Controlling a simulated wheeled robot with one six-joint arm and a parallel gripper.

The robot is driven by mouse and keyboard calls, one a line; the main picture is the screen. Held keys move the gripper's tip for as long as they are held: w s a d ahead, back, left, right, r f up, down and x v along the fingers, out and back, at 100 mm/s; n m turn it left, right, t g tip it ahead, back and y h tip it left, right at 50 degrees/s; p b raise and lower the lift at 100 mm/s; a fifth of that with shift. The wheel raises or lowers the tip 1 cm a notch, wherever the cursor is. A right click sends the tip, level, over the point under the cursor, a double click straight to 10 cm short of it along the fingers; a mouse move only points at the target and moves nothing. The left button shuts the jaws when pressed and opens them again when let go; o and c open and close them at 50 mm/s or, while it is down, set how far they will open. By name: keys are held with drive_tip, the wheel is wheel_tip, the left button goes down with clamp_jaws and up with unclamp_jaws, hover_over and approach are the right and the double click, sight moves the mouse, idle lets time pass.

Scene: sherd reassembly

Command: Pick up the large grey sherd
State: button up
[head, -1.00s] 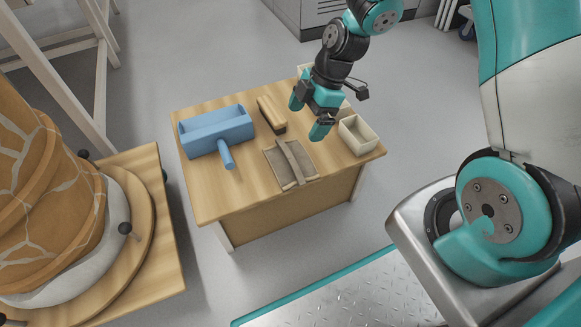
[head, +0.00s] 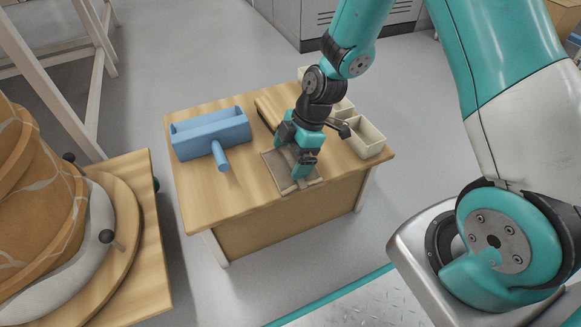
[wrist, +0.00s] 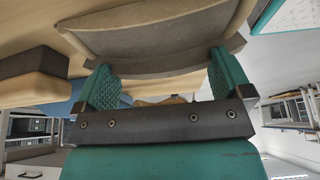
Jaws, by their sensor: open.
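The large grey sherd (wrist: 165,64) is a curved, grey-brown piece that spans the space between my two fingers in the wrist view. In the head view it lies across a flat brownish pad (head: 276,163) on the wooden table, mostly hidden behind my gripper. My gripper (head: 294,156) is open and points down over the sherd, with one finger on each side of it. In the wrist view my teal ribbed fingers stand apart at the sherd's two sides. I cannot tell whether either finger touches it.
A blue tool carrier (head: 210,135) with a handle stands on the left of the table (head: 215,200). A wooden brush (head: 267,112) lies behind my gripper. Cream trays (head: 368,140) stand at the right. The table's front left is clear. A cracked orange vessel (head: 30,190) stands at the far left.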

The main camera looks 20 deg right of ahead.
drive_tip(key=c, duration=1.3)
drive_tip(key=shift+o, duration=0.2)
